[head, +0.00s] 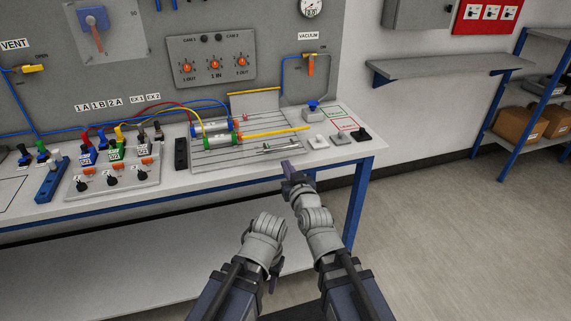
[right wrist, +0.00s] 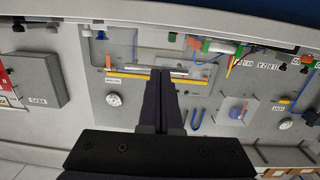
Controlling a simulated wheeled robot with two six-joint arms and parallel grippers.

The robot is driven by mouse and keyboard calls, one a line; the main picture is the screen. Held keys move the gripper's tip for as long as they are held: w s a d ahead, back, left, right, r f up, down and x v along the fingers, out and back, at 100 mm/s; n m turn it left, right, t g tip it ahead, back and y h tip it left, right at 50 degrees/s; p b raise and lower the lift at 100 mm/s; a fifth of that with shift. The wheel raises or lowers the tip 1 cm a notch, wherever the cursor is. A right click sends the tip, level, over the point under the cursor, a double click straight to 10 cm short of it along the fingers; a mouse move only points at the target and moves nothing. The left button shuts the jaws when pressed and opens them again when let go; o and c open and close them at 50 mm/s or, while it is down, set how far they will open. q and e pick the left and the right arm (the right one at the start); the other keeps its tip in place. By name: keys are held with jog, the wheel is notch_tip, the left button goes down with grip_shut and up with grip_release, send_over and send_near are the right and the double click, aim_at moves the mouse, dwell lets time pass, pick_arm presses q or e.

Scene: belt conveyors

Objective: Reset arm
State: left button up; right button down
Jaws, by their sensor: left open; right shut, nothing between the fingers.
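My right gripper (head: 287,168) is at the front edge of the workbench (head: 350,152), with its arm reaching up from the bottom of the head view. In the right wrist view its dark fingers (right wrist: 162,75) are together with nothing between them. My left gripper (head: 274,280) is lower, in front of the bench and above the floor. It points down and is partly hidden behind its own wrist. It is open and I see nothing in it. Neither gripper holds anything.
The bench carries a slotted plate (head: 235,158) with cylinders and a yellow rod (head: 275,132), and a valve block (head: 112,178) with coloured hoses. Small blocks (head: 340,138) stand at its right end. A blue shelf rack (head: 530,120) stands right. The floor (head: 450,230) is clear.

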pick_arm(q)
jog(key=shift+s+f+b, duration=0.15)
jog(key=shift+f+b, duration=0.2)
jog(key=shift+f, duration=0.35)
pick_arm(e)
jog(key=shift+s+d+f, duration=0.15)
jog(key=shift+s+f, duration=0.4)
jog(key=shift+f, duration=0.1)
jog(key=s+d+f+g+h, duration=0.25)
jog(key=d+f+g, duration=0.45)
jog(key=f, duration=0.6)
jog(key=s+d+f+m+g+h, duration=0.1)
jog(key=s+d+f+m+g, duration=0.1)
jog(key=s+d+f+g, duration=0.4)
jog(key=s+d+f+m+g+h, duration=0.1)
jog(key=s+d+g, duration=0.2)
jog(key=s, duration=0.6)
jog(key=s+a+n+h, duration=0.2)
jog(key=s+a+n, duration=0.3)
jog(key=a, duration=0.6)
pick_arm(q)
notch_tip(320, 180, up, 16)
jog(key=p, duration=1.5)
jog(key=shift+p, duration=0.4)
pick_arm(e)
notch_tip(320, 180, up, 16)
jog(key=m, duration=0.1)
jog(key=shift+s+d+f+g, duration=0.2)
jog(key=shift+d+g, duration=0.1)
jog(key=shift+g, duration=0.1)
